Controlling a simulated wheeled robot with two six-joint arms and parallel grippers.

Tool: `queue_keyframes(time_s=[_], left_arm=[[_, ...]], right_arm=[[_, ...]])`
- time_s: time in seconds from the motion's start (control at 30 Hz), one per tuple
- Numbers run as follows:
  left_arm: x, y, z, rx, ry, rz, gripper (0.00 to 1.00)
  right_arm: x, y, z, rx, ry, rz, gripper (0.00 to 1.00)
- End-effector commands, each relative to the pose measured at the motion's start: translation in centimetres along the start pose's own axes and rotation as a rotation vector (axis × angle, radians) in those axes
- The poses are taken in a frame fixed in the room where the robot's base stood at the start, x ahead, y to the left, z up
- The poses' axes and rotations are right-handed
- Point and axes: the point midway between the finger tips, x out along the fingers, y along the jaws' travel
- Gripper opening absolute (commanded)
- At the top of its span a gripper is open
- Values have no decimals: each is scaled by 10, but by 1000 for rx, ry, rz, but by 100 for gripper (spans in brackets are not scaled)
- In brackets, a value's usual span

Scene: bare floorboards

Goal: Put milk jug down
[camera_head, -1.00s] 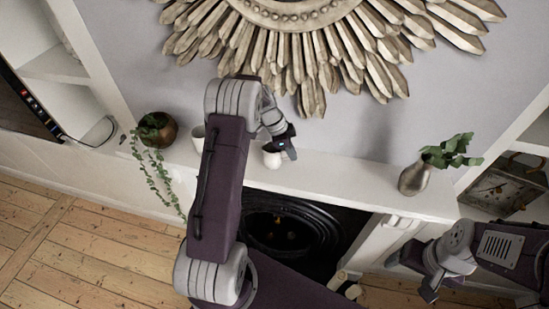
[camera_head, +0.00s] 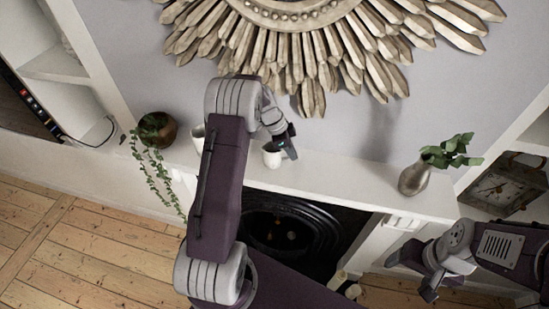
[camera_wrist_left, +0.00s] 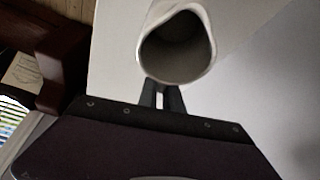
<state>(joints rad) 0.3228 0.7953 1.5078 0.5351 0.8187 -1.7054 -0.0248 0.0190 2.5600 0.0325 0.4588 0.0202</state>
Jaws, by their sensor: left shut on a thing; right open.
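The white milk jug (camera_head: 271,158) is at the mantel shelf, in front of the wall; its dark open mouth shows. In the left wrist view the jug (camera_wrist_left: 177,74) is seen mouth-on, just beyond the fingers. My left gripper (camera_head: 285,146) is shut on the jug at its side; the fingers (camera_wrist_left: 162,96) are close together at its lower edge in the wrist view. I cannot tell whether the jug's base touches the shelf. My right gripper (camera_head: 412,274) is open and empty at the lower right, away from the jug.
The white mantel shelf (camera_head: 335,178) holds a round brown pot with a trailing plant (camera_head: 157,130), a whitish vessel (camera_head: 198,137) partly hidden by my arm, and a metal vase with leaves (camera_head: 414,178). The shelf is clear between jug and vase. A black fireplace (camera_head: 290,228) is below.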

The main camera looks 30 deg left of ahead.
Motion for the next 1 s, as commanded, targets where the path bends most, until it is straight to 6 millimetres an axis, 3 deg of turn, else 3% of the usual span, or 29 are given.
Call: queue_keyframes(time_s=[0.53,0.73,1.0], left_arm=[[0,0,0,0,0,0,0],[-2,3,0,1,1,-4,0],[-53,2,-21,4,2,-7,0]], right_arm=[[1,0,0,0,0,0,76],[21,0,2,0,0,0,76],[50,1,5,0,0,0,76]])
